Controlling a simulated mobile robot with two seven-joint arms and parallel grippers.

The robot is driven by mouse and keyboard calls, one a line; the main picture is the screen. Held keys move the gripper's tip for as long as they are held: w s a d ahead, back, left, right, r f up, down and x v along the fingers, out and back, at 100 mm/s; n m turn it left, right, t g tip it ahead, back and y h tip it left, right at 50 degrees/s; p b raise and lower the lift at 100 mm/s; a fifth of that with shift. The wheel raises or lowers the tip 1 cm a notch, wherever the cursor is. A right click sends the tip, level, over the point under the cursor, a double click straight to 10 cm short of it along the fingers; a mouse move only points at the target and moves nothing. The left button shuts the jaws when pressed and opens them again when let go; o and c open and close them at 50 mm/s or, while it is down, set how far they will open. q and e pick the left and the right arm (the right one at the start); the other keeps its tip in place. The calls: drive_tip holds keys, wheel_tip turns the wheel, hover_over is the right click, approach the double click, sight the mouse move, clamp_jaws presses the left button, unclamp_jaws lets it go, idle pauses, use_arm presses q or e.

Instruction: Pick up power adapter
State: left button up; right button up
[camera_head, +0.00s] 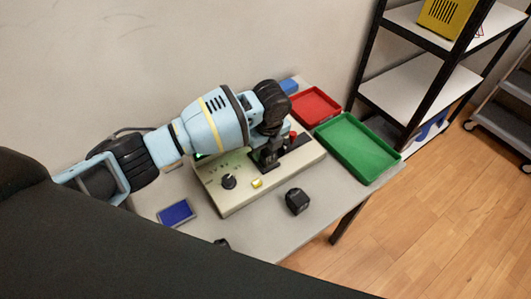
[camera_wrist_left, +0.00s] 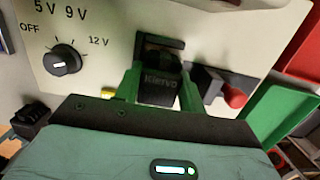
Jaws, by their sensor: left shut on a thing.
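My left gripper (camera_head: 268,160) reaches down over the beige test panel (camera_head: 225,201). In the left wrist view, its green fingers (camera_wrist_left: 160,92) are shut on a black power adapter (camera_wrist_left: 160,82) with pale lettering. The adapter sits at a dark socket area of the panel; I cannot tell whether it is touching the socket. In the head view the gripper mostly hides it. A second black block (camera_head: 297,201) lies on the table in front of the panel. My right gripper is not in view.
The panel carries a black dial (camera_head: 229,182), a yellow button (camera_head: 257,184) and a red button (camera_wrist_left: 234,97). A red tray (camera_head: 316,123) and a green tray (camera_head: 388,170) stand right of it. A blue box (camera_head: 176,213) lies at the left. A shelf (camera_head: 412,87) stands behind.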

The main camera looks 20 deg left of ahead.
use_arm(q)
drive_tip(key=shift+c, duration=0.5)
drive_tip(key=shift+r, duration=0.15)
drive_tip(key=shift+r, duration=0.6)
wheel_tip(320, 180, up, 2)
drive_tip(key=shift+r, duration=0.15)
drive_tip(key=s+d+r+p, duration=0.1)
drive_tip(key=s+d, duration=0.9)
drive_tip(key=s, duration=0.2)
drive_tip(key=shift+s+d, duration=0.15)
drive_tip(key=shift+s, duration=0.05)
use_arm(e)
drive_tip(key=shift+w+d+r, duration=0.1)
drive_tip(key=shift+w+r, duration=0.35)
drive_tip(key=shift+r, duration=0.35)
use_arm(q)
drive_tip(key=shift+r, duration=0.15)
